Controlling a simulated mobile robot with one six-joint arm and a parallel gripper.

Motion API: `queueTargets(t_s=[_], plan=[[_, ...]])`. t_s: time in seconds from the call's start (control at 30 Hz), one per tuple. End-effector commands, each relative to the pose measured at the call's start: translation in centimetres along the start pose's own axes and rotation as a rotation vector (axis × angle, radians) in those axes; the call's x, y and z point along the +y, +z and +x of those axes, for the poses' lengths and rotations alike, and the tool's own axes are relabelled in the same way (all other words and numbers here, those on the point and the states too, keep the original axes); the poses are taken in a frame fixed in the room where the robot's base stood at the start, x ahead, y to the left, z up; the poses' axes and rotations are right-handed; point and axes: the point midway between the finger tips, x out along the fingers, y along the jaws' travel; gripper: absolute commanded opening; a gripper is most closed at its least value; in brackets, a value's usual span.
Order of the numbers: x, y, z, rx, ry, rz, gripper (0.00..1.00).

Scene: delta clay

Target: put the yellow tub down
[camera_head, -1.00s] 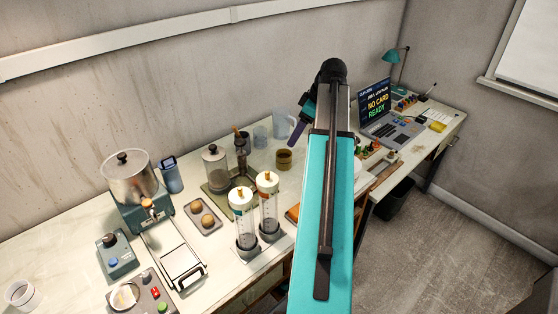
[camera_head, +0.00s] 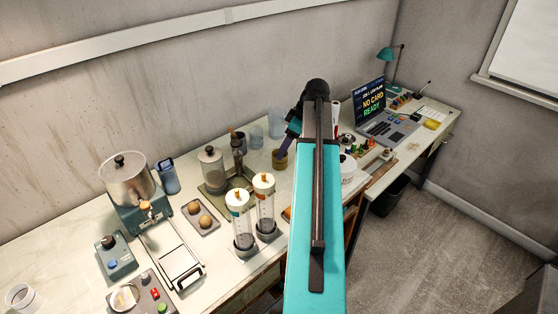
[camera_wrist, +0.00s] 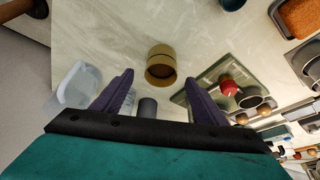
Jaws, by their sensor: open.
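The yellow tub (camera_head: 279,160), a round mustard-brown pot, stands upright on the pale bench. It also shows in the wrist view (camera_wrist: 160,66), standing on the bench top. My gripper (camera_head: 284,148) is open, with its purple fingers angled down over the tub in the head view. In the wrist view the spread fingers (camera_wrist: 158,82) are on either side of the tub's line, and the tub lies between and just past the tips. I see no contact. In the head view, a finger partly covers the tub.
Two capped cylinders (camera_head: 264,205) stand in front. A white pot (camera_head: 348,170) is to the right. Bare bench surrounds the tub.

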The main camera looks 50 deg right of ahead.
Motion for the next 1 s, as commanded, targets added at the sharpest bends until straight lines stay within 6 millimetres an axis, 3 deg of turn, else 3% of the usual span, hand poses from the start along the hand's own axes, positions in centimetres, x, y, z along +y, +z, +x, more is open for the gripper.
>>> queueTargets(t_s=[0.23,0.77,1.0], plan=[[-0.1,-0.1,1.8,0.0,-0.001,-0.001,0.66],[-0.1,-0.1,2.3,0.0,0.0,-0.002,0.66],[-0.2,0.0,3.5,0.0,-0.002,-0.003,0.66]])
